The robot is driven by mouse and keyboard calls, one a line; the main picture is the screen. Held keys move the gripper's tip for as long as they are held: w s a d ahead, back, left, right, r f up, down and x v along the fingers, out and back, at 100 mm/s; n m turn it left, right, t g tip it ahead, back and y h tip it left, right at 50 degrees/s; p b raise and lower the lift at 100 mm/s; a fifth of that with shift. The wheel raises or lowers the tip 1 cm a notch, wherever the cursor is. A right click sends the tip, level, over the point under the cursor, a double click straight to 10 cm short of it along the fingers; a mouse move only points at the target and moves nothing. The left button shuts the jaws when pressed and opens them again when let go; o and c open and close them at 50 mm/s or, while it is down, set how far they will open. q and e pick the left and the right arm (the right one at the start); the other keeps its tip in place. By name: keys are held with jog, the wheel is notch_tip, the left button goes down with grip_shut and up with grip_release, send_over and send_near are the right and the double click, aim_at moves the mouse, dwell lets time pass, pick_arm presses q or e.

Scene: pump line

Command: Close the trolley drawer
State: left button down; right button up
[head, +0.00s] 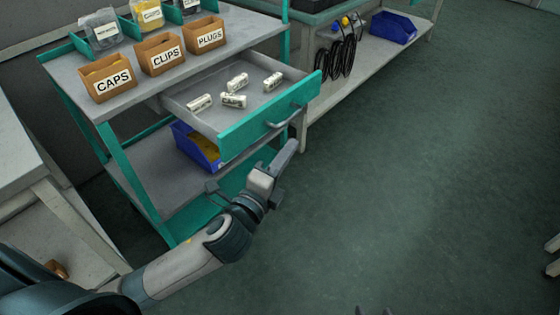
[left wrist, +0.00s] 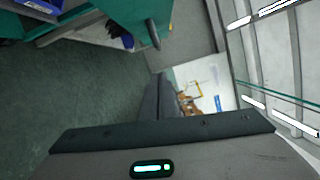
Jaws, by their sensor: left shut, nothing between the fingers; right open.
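The trolley drawer (head: 235,117) is pulled out. Its teal front (head: 250,130) has a grey bar handle (head: 287,119), and several white labelled packs (head: 234,100) lie inside. The handle also shows in the left wrist view (left wrist: 153,34). My left gripper (head: 288,152) is shut and empty, just in front of and below the drawer front, apart from the handle as far as I can tell. Its closed fingers show in the left wrist view (left wrist: 166,97). Only dark tips of my right gripper (head: 374,311) show at the bottom edge, spread apart.
The trolley top (head: 70,70) holds bins labelled CAPS (head: 112,85), CLIPS (head: 165,61) and PLUGS (head: 209,38). A blue bin (head: 197,148) stands on the lower shelf. A bench with black cable coils (head: 337,60) stands behind.

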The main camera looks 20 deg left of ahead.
pick_arm(q)
jog(key=w+a, duration=0.3)
jog(key=w, duration=0.2)
jog(key=shift+a+r, duration=0.15)
jog(key=shift+r, duration=0.3)
pick_arm(e)
jog(key=shift+w+a+r+t, duration=0.45)
jog(key=shift+w+r+t, duration=0.15)
jog(key=shift+r, duration=0.25)
pick_arm(q)
jog(key=shift+w+a, duration=0.1)
jog(key=shift+a, duration=0.05)
pick_arm(e)
jog(key=shift+s+f+y, duration=0.1)
jog(key=shift+y, duration=0.2)
